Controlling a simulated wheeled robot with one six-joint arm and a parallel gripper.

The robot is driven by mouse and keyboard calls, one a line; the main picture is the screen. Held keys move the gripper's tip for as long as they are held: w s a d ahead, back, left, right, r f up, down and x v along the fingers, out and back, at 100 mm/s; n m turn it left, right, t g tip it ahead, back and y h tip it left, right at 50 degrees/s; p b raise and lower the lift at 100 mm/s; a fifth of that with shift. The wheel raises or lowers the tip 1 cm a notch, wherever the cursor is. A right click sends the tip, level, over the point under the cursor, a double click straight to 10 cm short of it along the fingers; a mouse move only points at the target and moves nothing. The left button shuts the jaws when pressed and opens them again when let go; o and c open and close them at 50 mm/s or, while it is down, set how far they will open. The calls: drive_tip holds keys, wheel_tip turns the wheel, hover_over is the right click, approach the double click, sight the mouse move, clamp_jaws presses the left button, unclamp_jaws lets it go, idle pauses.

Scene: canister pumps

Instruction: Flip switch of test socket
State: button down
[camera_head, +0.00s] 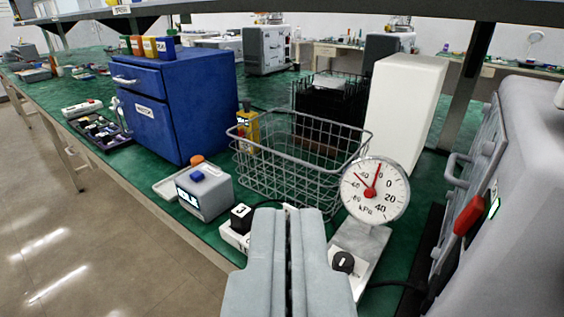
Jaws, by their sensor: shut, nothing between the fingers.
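My gripper (288,213) is in the lower middle of the view, its two grey fingers together and nothing between them. It is above the green bench, pointing toward the wire basket. A white socket block (232,237) lies just left of the fingers, partly hidden behind them. A black cube marked 3 (241,214) sits on it. I cannot make out a switch on this block, nor tell for sure that it is the test socket. Right of the fingers stands a round kPa gauge (384,203) on a grey base with a black knob (343,262).
A wire basket (290,172) stands beyond the fingers. A grey box with a display and blue button (205,192) is to the left, before a blue drawer cabinet (205,107). A white block (408,100) and a grey machine with a red handle (468,215) bound the right.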

drive_tip(key=shift+w, duration=0.1)
drive_tip(key=w+f+n+g, duration=0.5)
drive_tip(key=w+g, duration=0.3)
drive_tip(key=w, duration=0.4)
drive_tip(key=w+a+f+n+g, duration=0.1)
drive_tip(key=w+f+n+g, duration=0.4)
drive_tip(key=w, duration=0.8)
drive_tip(key=shift+f+n+g, duration=0.4)
drive_tip(key=shift+f+g, duration=0.6)
drive_tip(key=shift+g, duration=1.2)
drive_tip(key=shift+a, duration=0.1)
wheel_tip(320, 180, down, 14)
drive_tip(key=shift+f, duration=0.1)
